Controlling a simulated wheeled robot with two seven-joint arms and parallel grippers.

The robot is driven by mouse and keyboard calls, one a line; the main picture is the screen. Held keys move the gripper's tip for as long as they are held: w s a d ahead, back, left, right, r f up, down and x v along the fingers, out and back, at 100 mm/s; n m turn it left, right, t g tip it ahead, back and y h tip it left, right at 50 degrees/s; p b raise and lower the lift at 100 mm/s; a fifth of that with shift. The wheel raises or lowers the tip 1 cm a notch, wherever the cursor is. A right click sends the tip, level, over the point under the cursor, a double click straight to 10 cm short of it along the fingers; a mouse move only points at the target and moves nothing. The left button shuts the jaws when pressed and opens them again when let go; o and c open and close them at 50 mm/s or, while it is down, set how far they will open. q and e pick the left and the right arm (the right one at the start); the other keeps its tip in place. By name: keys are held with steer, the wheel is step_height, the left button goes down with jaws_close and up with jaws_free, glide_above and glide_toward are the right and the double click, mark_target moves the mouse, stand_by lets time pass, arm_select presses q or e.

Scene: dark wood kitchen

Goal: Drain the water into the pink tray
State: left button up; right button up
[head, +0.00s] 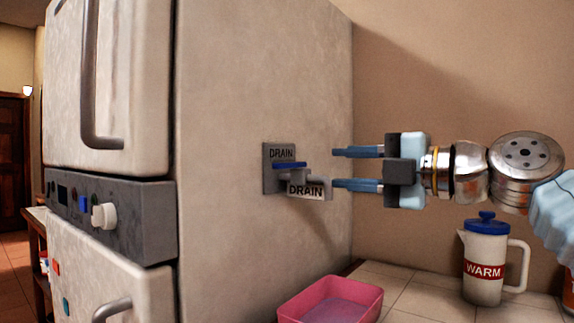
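A grey drain valve (283,167) is mounted on the side of the large pale cabinet-like appliance (230,90). It has a blue handle (289,165) on top and a small tag reading DRAIN (306,190). The pink tray (330,301) sits on the tiled counter below the valve, partly cut off by the bottom edge. My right gripper (342,168) is open, its two blue fingers pointing left toward the valve, one above the other. Nothing shows between the fingers. No water is visible coming from the valve. My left gripper is not in view.
A white jug with a blue lid and a WARM label (484,262) stands on the tiled counter (420,290) right of the tray, below my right arm. The appliance's front has a control panel with a white knob (104,215) and door handles. A beige wall stands behind.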

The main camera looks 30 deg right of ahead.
mark_target(286, 166)
steer(key=p+x, duration=0.3)
steer(key=x, duration=0.9)
steer(key=shift+w+a, duration=0.1)
steer(key=shift+w, duration=0.2)
jaws_close()
